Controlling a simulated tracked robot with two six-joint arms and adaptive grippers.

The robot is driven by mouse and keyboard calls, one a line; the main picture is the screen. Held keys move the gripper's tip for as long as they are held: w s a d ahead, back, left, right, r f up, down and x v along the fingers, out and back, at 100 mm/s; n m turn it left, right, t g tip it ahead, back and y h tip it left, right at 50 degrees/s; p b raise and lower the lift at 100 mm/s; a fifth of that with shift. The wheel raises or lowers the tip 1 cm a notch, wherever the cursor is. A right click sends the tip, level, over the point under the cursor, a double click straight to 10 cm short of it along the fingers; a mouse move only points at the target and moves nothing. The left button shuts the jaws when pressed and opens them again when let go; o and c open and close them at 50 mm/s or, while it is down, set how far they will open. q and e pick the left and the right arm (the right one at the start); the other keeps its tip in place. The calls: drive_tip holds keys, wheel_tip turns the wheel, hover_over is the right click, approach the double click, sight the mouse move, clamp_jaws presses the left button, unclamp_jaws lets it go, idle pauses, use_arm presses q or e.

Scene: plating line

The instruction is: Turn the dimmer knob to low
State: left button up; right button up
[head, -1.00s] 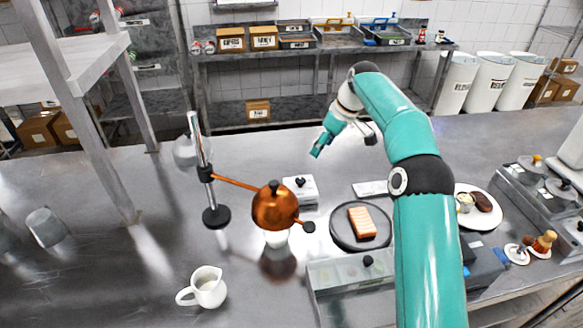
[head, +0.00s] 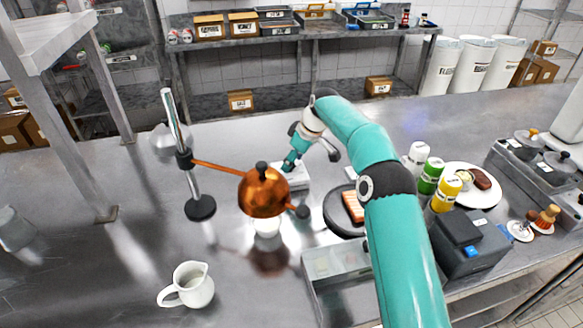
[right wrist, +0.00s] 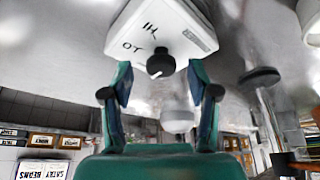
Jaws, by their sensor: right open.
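The dimmer is a white box (head: 298,180) on the steel counter, right of the copper lamp. Its black knob (right wrist: 160,62) shows clearly in the right wrist view, with a white mark on it and HI and LO lettering on the box (right wrist: 165,25), seen upside down. My right gripper (head: 290,163) is at the box in the head view and hides the knob there. In the right wrist view my right gripper (right wrist: 159,75) is open, with one finger on each side of the knob; contact is not clear. My left gripper is not in view.
The copper lamp (head: 263,192) hangs from its stand (head: 200,207) just left of the dimmer. A dark round plate (head: 338,214) with food lies to the right, partly behind my arm. A white pitcher (head: 189,286) stands at front left. Bottles (head: 430,176) stand right of my arm.

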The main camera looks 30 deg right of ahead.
drive_tip(key=shift+w+a+f, duration=0.1)
drive_tip(key=shift+f, duration=0.3)
clamp_jaws()
